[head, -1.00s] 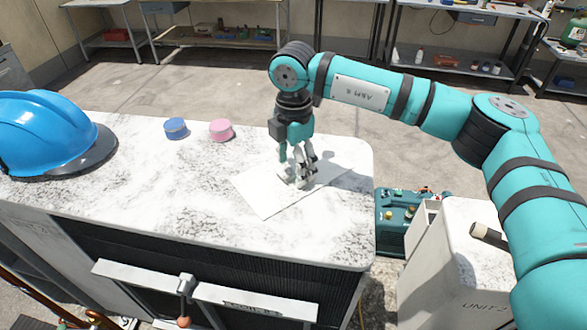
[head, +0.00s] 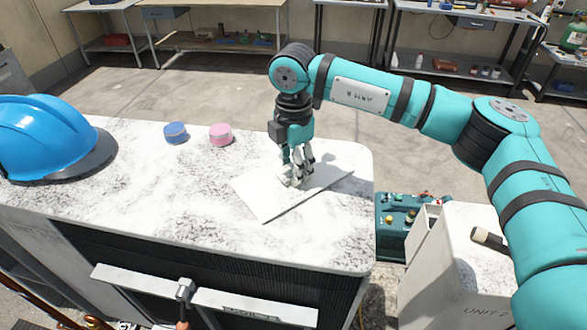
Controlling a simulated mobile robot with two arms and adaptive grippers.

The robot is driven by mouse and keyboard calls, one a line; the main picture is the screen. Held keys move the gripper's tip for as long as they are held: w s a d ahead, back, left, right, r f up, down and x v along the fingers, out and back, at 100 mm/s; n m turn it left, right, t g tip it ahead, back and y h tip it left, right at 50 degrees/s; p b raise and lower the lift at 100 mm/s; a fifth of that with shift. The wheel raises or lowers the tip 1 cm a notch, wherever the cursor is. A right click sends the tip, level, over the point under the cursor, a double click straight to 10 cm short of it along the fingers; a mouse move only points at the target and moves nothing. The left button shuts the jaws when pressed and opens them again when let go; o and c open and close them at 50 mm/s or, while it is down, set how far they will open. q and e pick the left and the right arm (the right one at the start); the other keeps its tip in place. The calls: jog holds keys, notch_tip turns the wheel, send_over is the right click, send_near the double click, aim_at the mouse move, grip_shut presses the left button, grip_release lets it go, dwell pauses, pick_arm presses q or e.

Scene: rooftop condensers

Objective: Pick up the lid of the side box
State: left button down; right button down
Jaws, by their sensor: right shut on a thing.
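The lid (head: 268,202) is a flat white plate over the speckled white top of the large condenser unit. My right gripper (head: 297,181) points down at the lid's middle and is shut on it; the fingers hide the part they grip. The lid lies very close to the top, and I cannot tell whether it is clear of it. The side box (head: 428,228) is a pale open-topped box on the side of the unit marked UNIT 2, at the right. My left gripper is out of view.
A blue hard hat (head: 48,138), a blue tape roll (head: 175,132) and a pink one (head: 221,134) sit on the condenser top (head: 130,205) to the left. A teal machine (head: 396,222) stands on the floor behind the side box. A dark cylinder (head: 488,238) lies on the right unit.

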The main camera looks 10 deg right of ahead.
jog(key=shift+r, duration=0.4)
notch_tip(320, 180, up, 2)
jog(key=shift+r+b, duration=0.1)
jog(key=shift+b, duration=0.55)
jog(key=w+d, duration=0.2)
jog(key=w, duration=0.2)
jog(key=w+d+r+b, duration=0.1)
jog(key=w+d, duration=0.1)
jog(key=w, duration=0.2)
jog(key=w+d, duration=0.2)
jog(key=w, duration=0.2)
jog(key=shift+w+d+r+b, duration=0.25)
jog(key=shift+r+b, duration=0.05)
jog(key=shift+b, duration=0.05)
jog(key=shift+w+d, duration=0.55)
jog(key=shift+w, duration=0.2)
